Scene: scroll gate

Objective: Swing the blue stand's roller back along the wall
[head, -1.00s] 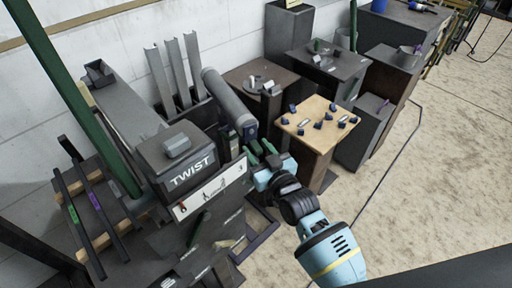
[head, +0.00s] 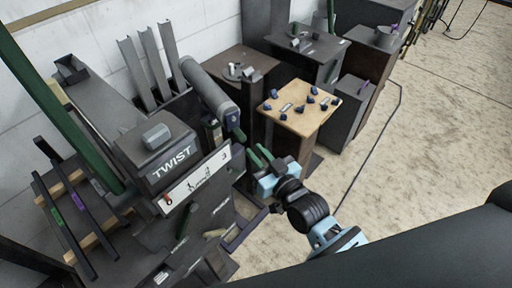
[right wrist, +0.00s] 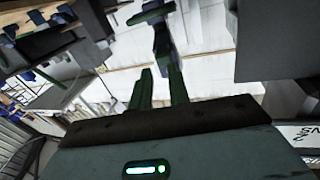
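The grey roller (head: 208,86) slants down and to the right beside the TWIST box in the head view. A dark blue piece (head: 233,118) and a short green handle (head: 238,134) are at its near end. Dark blue bars (head: 243,232) near the floor may be its stand's foot; the rest of the stand is mostly hidden. My right gripper (head: 260,156) is open and empty, a little below and right of the handle, apart from it. Its green fingers also show in the right wrist view (right wrist: 162,88), with a green and dark blue part (right wrist: 152,16) beyond them. My left gripper is not in view.
The dark TWIST box (head: 155,150) stands left of the roller. Grey upright channels (head: 150,62) stand behind it near the wall. A wooden-topped table (head: 300,104) with small blue pieces stands to the right. Open floor (head: 425,130) lies further right.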

